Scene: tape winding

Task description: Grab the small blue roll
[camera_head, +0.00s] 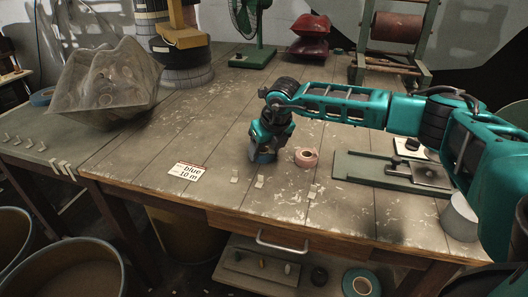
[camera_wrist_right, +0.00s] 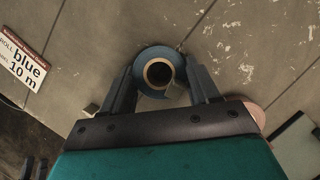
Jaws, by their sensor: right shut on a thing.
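The small blue roll (camera_wrist_right: 146,62) is between the two fingers of my right gripper in the right wrist view, with its brown core facing the camera. In the head view the blue roll (camera_head: 262,157) shows low under my right gripper (camera_head: 262,150), partly hidden by the fingers. My right gripper (camera_wrist_right: 160,88) points down and is shut on the roll, at or close to the tabletop. My left gripper is not in view.
A pink roll (camera_head: 306,157) lies just right of my right gripper. A card reading "blue 10 m" (camera_head: 187,171) lies to the left. A green fixture (camera_head: 370,170) stands farther right. A crumpled translucent bag (camera_head: 105,85) sits at the left. The table's middle is mostly clear.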

